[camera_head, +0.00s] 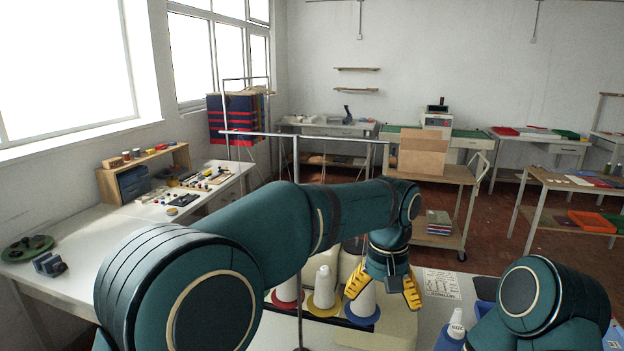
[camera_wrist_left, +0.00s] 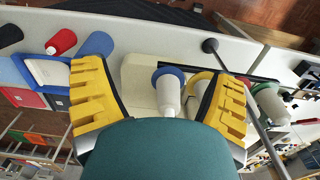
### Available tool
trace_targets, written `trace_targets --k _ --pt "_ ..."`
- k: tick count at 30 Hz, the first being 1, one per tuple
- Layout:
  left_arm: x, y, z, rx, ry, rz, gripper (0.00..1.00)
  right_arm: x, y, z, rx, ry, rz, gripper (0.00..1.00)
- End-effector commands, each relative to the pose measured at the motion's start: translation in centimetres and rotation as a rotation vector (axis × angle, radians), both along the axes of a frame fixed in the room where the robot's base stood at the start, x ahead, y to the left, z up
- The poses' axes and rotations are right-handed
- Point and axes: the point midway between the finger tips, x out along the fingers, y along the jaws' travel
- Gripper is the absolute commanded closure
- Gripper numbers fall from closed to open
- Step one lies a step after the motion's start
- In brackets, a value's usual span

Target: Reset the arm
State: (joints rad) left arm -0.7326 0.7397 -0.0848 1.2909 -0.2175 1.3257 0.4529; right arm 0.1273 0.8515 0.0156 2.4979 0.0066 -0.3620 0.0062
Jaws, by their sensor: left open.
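My left arm reaches across the middle of the head view. Its left gripper (camera_head: 385,288) points down with yellow fingers spread apart and nothing between them. In the left wrist view the left gripper (camera_wrist_left: 160,78) is also open, with a white cone with a blue base (camera_wrist_left: 168,92) seen beyond the gap. In the head view that blue-based cone (camera_head: 362,305) stands just below the left finger; whether they touch cannot be told. My right arm shows only partly at the lower right, and its gripper is out of view.
A yellow-based cone (camera_head: 323,292) and a red-based cone (camera_head: 289,291) stand left of the gripper. A thin metal stand (camera_head: 297,230) rises behind my left arm.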

Motion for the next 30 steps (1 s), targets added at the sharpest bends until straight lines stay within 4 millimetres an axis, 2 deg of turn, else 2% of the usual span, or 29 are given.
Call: trace_targets --k 1,5,10,14,15,18,21,24,27,30 --pt "0.7 1.3 -2.8 -0.009 0.020 0.013 0.14 0.0 0.0 0.0 0.000 0.000 0.000 1.00" --pt "1.6 3.2 -8.1 -0.062 0.036 0.023 0.14 0.0 0.0 0.0 0.000 -0.001 0.000 1.00" --pt "1.5 6.9 -16.3 -0.145 0.054 0.061 0.14 0.1 0.0 0.0 0.000 -0.001 0.000 1.00" --pt "-0.5 10.8 -23.3 -0.223 0.057 0.122 0.14 0.0 0.0 0.0 0.000 0.000 0.000 1.00" --pt "-1.4 12.1 -25.3 -0.246 0.055 0.144 0.14 0.0 0.0 0.0 0.000 0.000 0.000 1.00" --pt "-4.3 15.1 -29.7 -0.297 0.039 0.208 0.14 0.0 0.0 0.0 0.000 0.000 0.000 1.00" --pt "-7.8 17.9 -32.9 -0.333 0.015 0.279 0.14 0.0 0.0 0.0 0.000 -0.001 0.000 1.00" --pt "-11.3 20.0 -34.9 -0.352 -0.013 0.343 0.14 0.0 0.0 0.0 0.000 -0.001 0.000 1.00" --pt "-14.0 21.6 -35.8 -0.359 -0.038 0.393 0.14 0.0 0.0 0.0 0.000 0.000 0.000 1.00" --pt "-15.7 22.5 -36.2 -0.359 -0.057 0.422 0.14 0.0 0.0 0.0 0.000 0.000 0.000 1.00"
